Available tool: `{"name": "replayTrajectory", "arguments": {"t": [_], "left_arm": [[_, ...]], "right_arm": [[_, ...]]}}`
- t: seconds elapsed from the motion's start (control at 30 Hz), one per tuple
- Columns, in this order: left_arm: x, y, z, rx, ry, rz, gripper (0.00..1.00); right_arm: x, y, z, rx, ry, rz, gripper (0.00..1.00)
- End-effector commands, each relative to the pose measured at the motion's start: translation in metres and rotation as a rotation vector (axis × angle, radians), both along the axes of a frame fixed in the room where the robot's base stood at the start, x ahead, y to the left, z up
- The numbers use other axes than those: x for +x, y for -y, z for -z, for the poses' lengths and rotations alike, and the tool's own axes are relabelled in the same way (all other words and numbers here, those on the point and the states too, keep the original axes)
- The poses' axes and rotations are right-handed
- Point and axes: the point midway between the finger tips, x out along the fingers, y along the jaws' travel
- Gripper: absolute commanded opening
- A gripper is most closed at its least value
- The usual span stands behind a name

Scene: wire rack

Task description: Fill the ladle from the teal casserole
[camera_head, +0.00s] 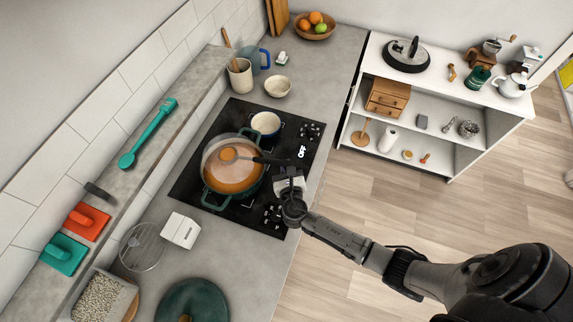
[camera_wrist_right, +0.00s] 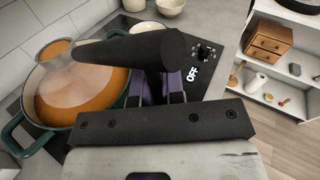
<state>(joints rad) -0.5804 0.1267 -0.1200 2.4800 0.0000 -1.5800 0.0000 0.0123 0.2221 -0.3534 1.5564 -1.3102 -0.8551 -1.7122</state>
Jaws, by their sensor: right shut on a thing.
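The teal casserole (camera_head: 207,197) stands on the black cooktop, full of orange soup (camera_head: 235,178) under a pale haze. It also shows at the left of the right wrist view (camera_wrist_right: 14,132). My right gripper (camera_head: 288,172) is shut on the black handle of the ladle (camera_head: 267,160), beside the pot's right rim. In the right wrist view the dark handle (camera_wrist_right: 140,48) crosses in front of the purple finger pads (camera_wrist_right: 160,88). The ladle's bowl (camera_wrist_right: 57,52) is over the soup area inside the rim and looks orange inside; I cannot tell whether its underside touches the soup. My left gripper is out of view.
A small cream pot (camera_head: 266,123) stands behind the casserole on the cooktop (camera_head: 250,215). A shelf ledge with a teal spoon (camera_head: 148,133) runs along the left wall. A white shelf unit (camera_head: 437,85) stands right.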

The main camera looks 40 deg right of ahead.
Motion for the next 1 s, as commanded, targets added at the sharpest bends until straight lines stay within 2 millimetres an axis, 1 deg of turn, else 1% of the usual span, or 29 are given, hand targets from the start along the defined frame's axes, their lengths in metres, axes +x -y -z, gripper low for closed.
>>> {"name": "replayTrajectory", "arguments": {"t": [0.03,0.07,0.1,0.13,0.3,0.5,0.7,1.0], "left_arm": [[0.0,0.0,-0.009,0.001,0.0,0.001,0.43],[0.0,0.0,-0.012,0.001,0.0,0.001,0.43],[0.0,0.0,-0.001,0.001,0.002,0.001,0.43],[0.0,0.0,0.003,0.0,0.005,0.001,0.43],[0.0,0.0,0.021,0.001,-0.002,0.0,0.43],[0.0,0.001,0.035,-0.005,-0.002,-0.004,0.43],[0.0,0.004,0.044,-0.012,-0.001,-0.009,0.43],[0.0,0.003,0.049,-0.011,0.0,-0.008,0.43]], "right_arm": [[0.001,0.0,-0.009,-0.001,-0.002,0.0,0.0],[0.001,0.0,-0.01,-0.002,-0.003,0.0,0.0],[0.0,0.0,0.0,0.001,0.002,0.0,0.0],[-0.001,0.0,0.003,0.004,0.01,0.0,0.0],[-0.003,0.002,0.01,0.025,0.05,0.0,0.0],[-0.006,0.003,0.016,0.045,0.089,0.0,0.0],[-0.008,0.004,0.019,0.06,0.118,0.0,0.0],[-0.009,0.005,0.021,0.069,0.138,-0.001,0.0]]}}
